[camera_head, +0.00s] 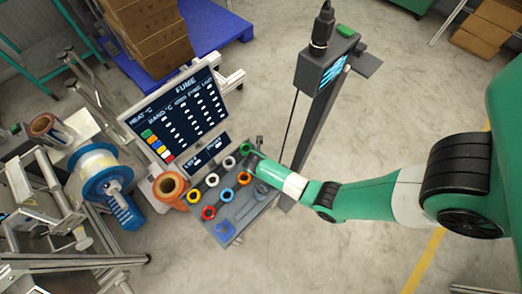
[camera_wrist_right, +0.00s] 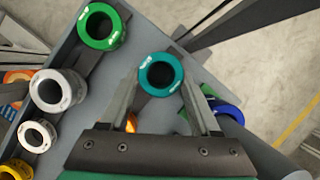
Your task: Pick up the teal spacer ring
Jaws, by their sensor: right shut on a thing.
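The teal spacer ring (camera_wrist_right: 161,74) shows in the right wrist view between the fingertips of my right gripper (camera_wrist_right: 160,82), one finger on each side of it. The gripper is shut on the ring. I cannot tell whether the ring is clear of the grey rack (camera_wrist_right: 88,112). In the head view, my right gripper (camera_head: 253,162) is over the far right part of the rack, and the teal ring is hidden by the gripper and arm. My left gripper is in neither view.
A green ring (camera_wrist_right: 102,27) stands close to the left of the teal ring. White rings (camera_wrist_right: 57,90), a blue ring (camera_wrist_right: 229,112) and orange ones are also near. A display board (camera_head: 185,115) stands behind the rack, and a dark post (camera_head: 310,110) stands to its right.

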